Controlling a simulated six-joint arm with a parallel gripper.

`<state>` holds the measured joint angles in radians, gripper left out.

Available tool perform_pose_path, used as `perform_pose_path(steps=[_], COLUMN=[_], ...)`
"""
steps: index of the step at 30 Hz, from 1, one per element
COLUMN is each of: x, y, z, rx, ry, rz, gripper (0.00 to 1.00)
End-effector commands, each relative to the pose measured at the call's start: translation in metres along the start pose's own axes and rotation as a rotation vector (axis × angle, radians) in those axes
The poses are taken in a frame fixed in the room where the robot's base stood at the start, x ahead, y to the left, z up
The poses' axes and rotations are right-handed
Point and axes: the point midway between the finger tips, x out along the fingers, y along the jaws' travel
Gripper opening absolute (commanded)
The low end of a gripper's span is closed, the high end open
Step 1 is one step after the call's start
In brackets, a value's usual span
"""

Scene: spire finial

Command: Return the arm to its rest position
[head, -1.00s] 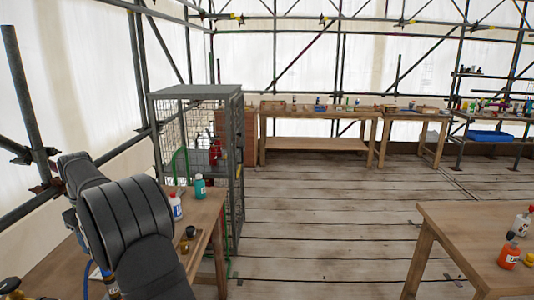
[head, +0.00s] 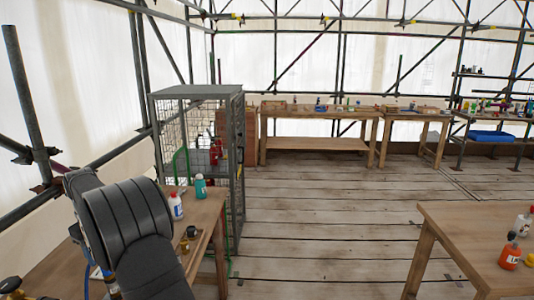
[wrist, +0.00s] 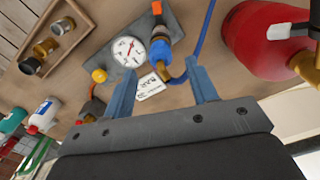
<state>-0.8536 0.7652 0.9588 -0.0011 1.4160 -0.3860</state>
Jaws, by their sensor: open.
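My gripper (wrist: 165,95) shows in the wrist view with its two blue-grey fingers apart and nothing between them. It is over the wooden bench, and a white tag (wrist: 150,86) lies beyond the gap between the fingers. In the head view my dark arm fills the lower left, and the gripper itself is hidden there.
A plate with a dial gauge (wrist: 128,51), a blue-and-brass fitting with a hose, a red cylinder (wrist: 262,42) and a tray of brass parts (wrist: 35,62) are near the gripper. A wire cage (head: 232,160) stands behind the left bench (head: 208,222). The plank floor (head: 320,220) is open.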

Motion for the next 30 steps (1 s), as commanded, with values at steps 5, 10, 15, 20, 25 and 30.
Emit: perform_pose_path(steps=[5,10,15,20,25,30], x=[0.038,0.046,0.017,-0.001,-0.009,-0.009], y=[0.0,0.0,0.001,0.001,0.0,0.0], z=[0.001,-0.001,-0.001,0.0,0.0,0.0], rx=[0.0,0.0,0.0,0.0,0.0,0.0], ry=[-0.003,0.005,0.003,0.001,0.0,-0.001], rz=[-0.001,0.002,0.001,-0.001,-0.001,-0.001], gripper=[0.53,0.53,0.53,0.53,0.53,0.53])
